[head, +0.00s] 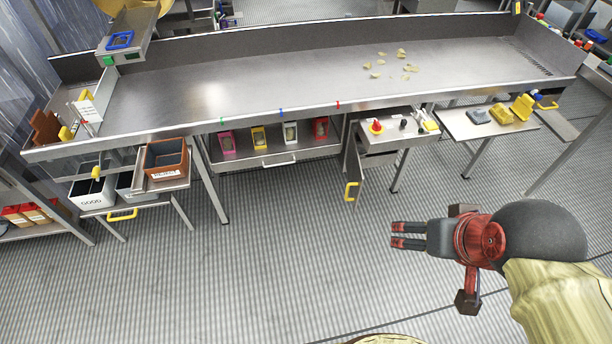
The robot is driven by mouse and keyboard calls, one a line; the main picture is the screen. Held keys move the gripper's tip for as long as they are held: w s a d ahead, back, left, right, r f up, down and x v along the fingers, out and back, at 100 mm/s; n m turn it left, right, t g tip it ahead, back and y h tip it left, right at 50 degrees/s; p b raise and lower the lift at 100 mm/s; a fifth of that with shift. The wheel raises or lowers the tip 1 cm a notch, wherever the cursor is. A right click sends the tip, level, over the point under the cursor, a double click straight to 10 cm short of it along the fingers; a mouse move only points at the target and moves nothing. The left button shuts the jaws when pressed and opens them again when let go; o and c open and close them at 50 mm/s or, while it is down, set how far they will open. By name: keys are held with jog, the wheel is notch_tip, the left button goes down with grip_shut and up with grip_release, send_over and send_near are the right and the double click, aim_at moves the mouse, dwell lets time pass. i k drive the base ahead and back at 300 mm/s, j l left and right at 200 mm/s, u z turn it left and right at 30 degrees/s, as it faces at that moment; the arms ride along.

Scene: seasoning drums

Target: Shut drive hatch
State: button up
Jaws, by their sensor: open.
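The hatch (353,162) looks like a narrow grey panel with a yellow handle (351,191) at its lower end. It stands swung out below the table's front edge, left of the control box. The opening behind it is mostly hidden. My gripper (394,235) is in the lower right of the head view, pointing left. It is open and empty, its two dark, red-banded fingers apart. In the picture it is below and right of the yellow handle, and does not touch it.
A control box (391,130) with a red button is right of the hatch. A side shelf (487,124) with yellow items is further right. Bins (167,160) and a shelf of colored containers (270,153) are left. Table legs stand nearby. The striped floor (270,260) in front is clear.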

aim_at(354, 171)
jog(key=i+l, duration=0.15)
jog(key=i, duration=0.25)
jog(key=i+l, duration=0.15)
jog(key=i, duration=0.2)
jog(key=i+l, duration=0.2)
jog(key=i, duration=0.2)
jog(key=j+u, duration=0.05)
